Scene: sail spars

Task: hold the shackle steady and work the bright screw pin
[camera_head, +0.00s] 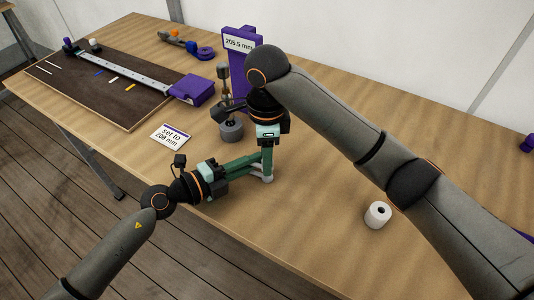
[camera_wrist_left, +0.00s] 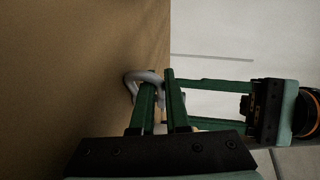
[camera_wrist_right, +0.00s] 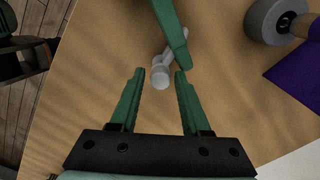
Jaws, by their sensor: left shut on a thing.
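The grey shackle (camera_wrist_left: 133,80) is held above the table, its curved bow showing beyond my left fingertips in the left wrist view. My left gripper (camera_head: 256,160) comes in level from the left and is shut on the shackle. The bright screw pin's pale round end (camera_wrist_right: 160,77) shows in the right wrist view, and also low by the fingertips in the head view (camera_head: 267,179). My right gripper (camera_wrist_right: 158,72) points down from above, its fingers apart with the pin end between them; I see no contact. Fingers hide much of the shackle.
A purple stand (camera_head: 242,44) reading 205.5 mm has a grey round weight (camera_head: 231,131) beside it. A card (camera_head: 171,135) says "set to 208 mm". A dark board (camera_head: 60,85) with a ruler lies left; a white roll (camera_head: 377,215) stands right. The front middle of the table is clear.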

